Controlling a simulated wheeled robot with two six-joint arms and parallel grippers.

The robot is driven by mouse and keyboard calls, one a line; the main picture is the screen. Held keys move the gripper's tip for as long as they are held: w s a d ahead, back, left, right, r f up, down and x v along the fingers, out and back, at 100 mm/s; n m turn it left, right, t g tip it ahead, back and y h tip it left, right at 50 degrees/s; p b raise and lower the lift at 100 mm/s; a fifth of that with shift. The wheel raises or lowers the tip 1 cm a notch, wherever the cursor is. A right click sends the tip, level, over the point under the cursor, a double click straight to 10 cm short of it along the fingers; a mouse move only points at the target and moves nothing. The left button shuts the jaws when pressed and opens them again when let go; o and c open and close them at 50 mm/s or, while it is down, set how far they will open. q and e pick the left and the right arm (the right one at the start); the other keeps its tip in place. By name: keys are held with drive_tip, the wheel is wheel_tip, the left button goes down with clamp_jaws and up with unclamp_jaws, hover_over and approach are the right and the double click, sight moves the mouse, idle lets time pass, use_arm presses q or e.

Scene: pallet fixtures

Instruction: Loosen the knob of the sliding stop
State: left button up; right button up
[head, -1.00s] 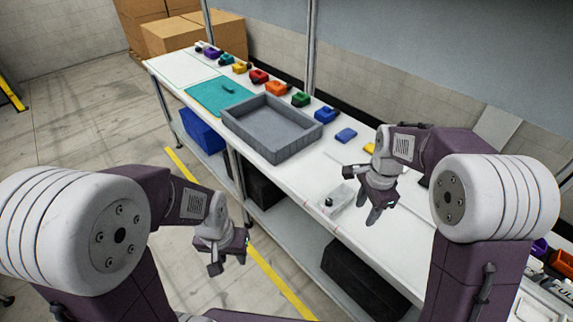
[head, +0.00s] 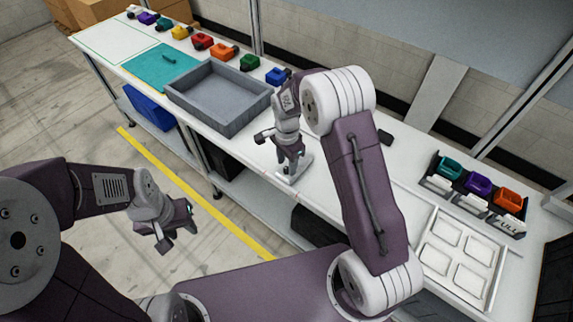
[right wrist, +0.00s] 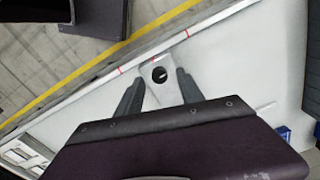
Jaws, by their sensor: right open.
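The sliding stop (right wrist: 157,92) is a pale, narrow plate at the bench's front edge, with a round black knob (right wrist: 160,74) on it. In the head view, the stop (head: 291,177) lies under my right gripper (head: 290,163), which points down at it and mostly hides the knob. In the right wrist view, the two dark fingers of my right gripper (right wrist: 160,82) are spread open on either side of the stop. The knob appears between the fingertips with clear gaps on both sides. My left gripper (head: 168,236) hangs over the floor, away from the bench; its opening is unclear.
A grey tray (head: 222,118) stands on the bench left of my right gripper. At right are a white panel with pockets (head: 438,237) and a rack of bins (head: 478,183). Red marks (right wrist: 122,70) show along the front edge.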

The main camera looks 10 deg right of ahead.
drive_tip(key=shift+f, duration=0.8)
drive_tip(key=shift+c, duration=0.4)
clamp_jaws()
